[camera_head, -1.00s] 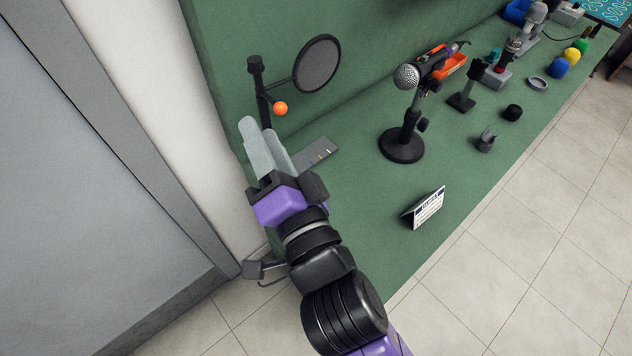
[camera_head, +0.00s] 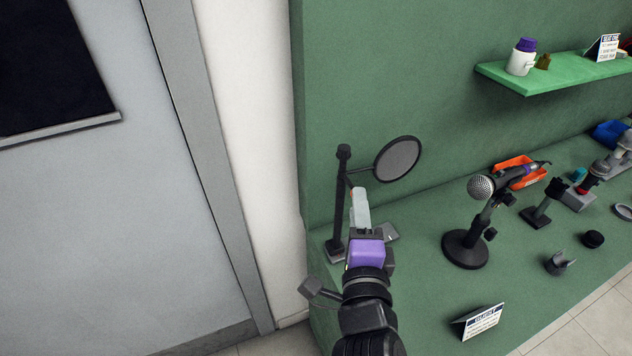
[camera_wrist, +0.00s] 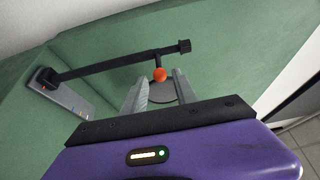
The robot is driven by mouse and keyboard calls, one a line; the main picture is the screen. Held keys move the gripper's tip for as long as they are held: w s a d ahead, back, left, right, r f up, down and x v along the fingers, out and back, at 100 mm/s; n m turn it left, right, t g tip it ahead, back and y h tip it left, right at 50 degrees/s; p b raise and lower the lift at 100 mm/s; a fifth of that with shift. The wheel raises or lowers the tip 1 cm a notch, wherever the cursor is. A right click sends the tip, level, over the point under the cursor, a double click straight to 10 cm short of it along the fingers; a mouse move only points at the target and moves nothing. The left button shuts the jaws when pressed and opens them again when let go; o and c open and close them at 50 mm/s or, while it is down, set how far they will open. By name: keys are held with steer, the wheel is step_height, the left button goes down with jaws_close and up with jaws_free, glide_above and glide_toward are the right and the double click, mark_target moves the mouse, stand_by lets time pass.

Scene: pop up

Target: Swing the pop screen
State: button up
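The pop screen (camera_head: 399,158) is a round dark mesh disc on a thin arm. The arm joins a black upright post (camera_head: 341,200) on a grey base at the left end of the green bench. My gripper (camera_head: 358,192) points at the stand just right of the post, below the screen. In the wrist view, my gripper (camera_wrist: 159,82) has its two grey fingers apart, with the orange ball (camera_wrist: 160,74) in line with the gap near their tips. I cannot tell whether either finger touches it. The ball is hidden in the head view. The screen disc (camera_wrist: 163,91) shows partly between the fingers.
A microphone on a round-based stand (camera_head: 466,248) is to the right. A small sign (camera_head: 480,321) stands near the bench's front. A green shelf (camera_head: 540,73) is on the back wall at right. A grey door (camera_head: 100,200) is at left.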

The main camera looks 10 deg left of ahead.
steer(key=w, duration=0.1)
steer(key=w+p, duration=0.1)
steer(key=shift+w+a+r, duration=0.15)
steer(key=shift+w+a, duration=0.05)
steer(key=shift+w, duration=0.1)
steer(key=shift+s+f, duration=0.15)
steer(key=shift+f, duration=0.05)
steer(key=c, duration=0.4)
jaws_close()
steer(key=a+b, duration=0.1)
steer(key=s+b, duration=0.1)
steer(key=shift+a+b, duration=0.35)
steer(key=shift+a, duration=0.05)
